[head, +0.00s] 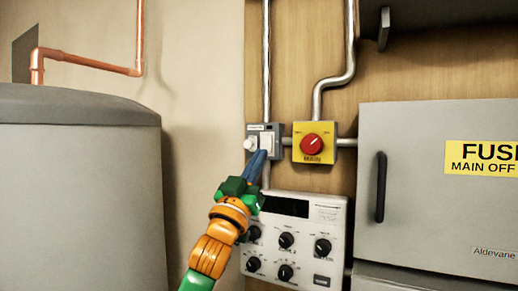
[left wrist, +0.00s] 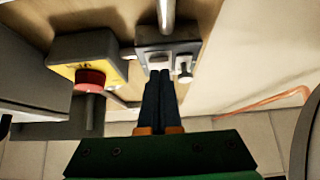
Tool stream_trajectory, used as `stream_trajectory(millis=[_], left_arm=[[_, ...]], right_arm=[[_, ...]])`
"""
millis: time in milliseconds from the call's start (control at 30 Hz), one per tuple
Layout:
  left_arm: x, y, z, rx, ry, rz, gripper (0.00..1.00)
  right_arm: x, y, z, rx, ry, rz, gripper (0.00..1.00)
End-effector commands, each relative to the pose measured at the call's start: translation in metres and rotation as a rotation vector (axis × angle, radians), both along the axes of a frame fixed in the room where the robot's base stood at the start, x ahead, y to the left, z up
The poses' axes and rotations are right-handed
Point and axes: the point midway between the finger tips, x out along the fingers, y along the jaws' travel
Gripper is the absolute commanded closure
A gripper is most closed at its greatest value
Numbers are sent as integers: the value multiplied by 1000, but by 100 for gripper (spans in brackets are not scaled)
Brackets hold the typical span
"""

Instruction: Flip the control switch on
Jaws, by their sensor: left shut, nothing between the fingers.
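The control switch is a small grey box (head: 279,130) on the wooden panel, with a pale switch plate (head: 267,141) and a round white knob (head: 250,144) on its front. My left gripper (head: 260,153) is shut and empty, its dark blue fingertips at the lower part of the switch plate. In the left wrist view the box (left wrist: 153,36) appears upside down, with the shut fingertips (left wrist: 160,73) right at the plate and the knob (left wrist: 185,67) beside them. I cannot tell whether they touch. The fingers hide part of the plate. My right gripper is not in view.
A yellow box with a red rotary knob (head: 311,144) is just right of the switch. A white control panel with black dials (head: 288,216) is below. A grey fuse cabinet (head: 420,200) stands right, a grey tank (head: 80,190) left. Metal conduits (head: 266,60) run above.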

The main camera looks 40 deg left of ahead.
Motion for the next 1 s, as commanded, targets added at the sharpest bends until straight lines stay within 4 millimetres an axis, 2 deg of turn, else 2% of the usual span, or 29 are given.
stream_trajectory(millis=[367,567,1000], left_arm=[[5,1,-2,1,0,-1,100],[12,4,-13,24,-92,-2,100],[16,5,-10,29,-92,-1,100]], right_arm=[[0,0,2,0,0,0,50],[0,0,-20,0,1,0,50],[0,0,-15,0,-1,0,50]])
